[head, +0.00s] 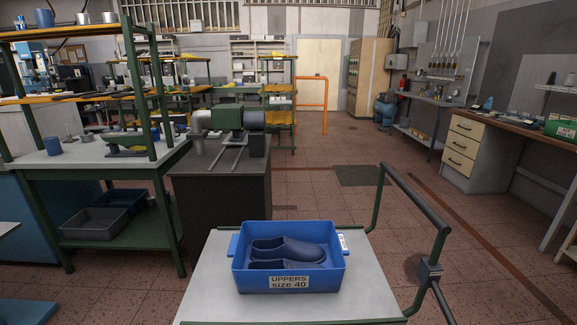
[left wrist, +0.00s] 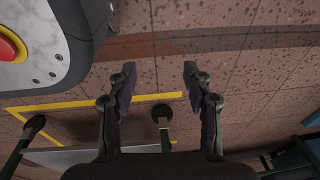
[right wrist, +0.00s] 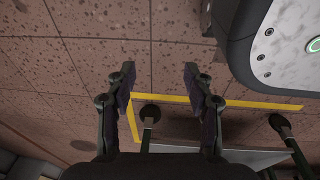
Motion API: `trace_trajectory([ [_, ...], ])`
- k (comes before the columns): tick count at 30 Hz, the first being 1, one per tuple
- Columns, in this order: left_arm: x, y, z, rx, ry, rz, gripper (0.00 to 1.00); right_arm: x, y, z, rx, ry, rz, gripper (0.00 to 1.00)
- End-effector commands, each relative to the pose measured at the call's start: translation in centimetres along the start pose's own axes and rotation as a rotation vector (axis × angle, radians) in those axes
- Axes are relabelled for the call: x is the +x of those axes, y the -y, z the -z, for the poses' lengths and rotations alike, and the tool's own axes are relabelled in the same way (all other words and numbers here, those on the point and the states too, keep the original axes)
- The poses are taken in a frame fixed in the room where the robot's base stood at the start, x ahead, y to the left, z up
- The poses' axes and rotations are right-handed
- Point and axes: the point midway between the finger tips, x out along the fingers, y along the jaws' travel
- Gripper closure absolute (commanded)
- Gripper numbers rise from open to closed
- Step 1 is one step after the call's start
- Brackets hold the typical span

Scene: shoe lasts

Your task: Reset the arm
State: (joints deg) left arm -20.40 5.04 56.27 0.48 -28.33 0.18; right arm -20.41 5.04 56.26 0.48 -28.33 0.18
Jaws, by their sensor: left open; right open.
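My left gripper (left wrist: 158,80) is open and empty in the left wrist view, over the tiled floor. My right gripper (right wrist: 160,80) is open and empty in the right wrist view, also over the floor. Neither gripper shows in the head view. A blue crate (head: 289,282) labelled "UPPERS size 40" stands on the grey top of a trolley (head: 215,285) in the head view. Dark blue shoe lasts (head: 290,248) lie in the crate. No gripper is near them in any view.
The trolley's green handle frame (head: 415,205) rises at its right. A dark cabinet with a machine (head: 228,122) stands behind left. A green shelf bench (head: 95,165) is at the left, a drawer desk (head: 462,145) at the right. Yellow floor tape (right wrist: 230,102) shows below.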

Motion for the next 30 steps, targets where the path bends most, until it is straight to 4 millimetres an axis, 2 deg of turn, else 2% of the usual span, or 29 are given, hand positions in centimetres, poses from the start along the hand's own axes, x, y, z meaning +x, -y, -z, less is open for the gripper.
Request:
trace_trajectory([
  [1, -2.7, 0.2, -0.6, 0.0, 0.008, 0.0, 0.49, -2.7, -0.2, -0.6, 0.0, 0.008, 0.0, 0.47],
  [9, -10.0, 0.8, -4.6, 0.002, 0.027, -0.001, 0.49, -10.0, -0.8, -4.5, -0.002, 0.026, 0.001, 0.47],
  [12, -11.6, 0.9, -5.8, 0.002, 0.03, -0.001, 0.49, -11.6, -0.8, -5.7, -0.003, 0.03, 0.001, 0.47],
  [16, -12.1, 0.9, -6.6, 0.003, 0.032, -0.001, 0.49, -12.1, -0.9, -6.6, -0.003, 0.032, 0.001, 0.47],
  [28, -11.8, 0.8, -6.8, 0.003, 0.032, -0.001, 0.49, -11.8, -0.8, -6.7, -0.003, 0.031, 0.001, 0.47],
  [30, -11.8, 0.8, -6.8, 0.003, 0.032, -0.001, 0.57, -11.8, -0.8, -6.7, -0.003, 0.032, 0.001, 0.56],
])
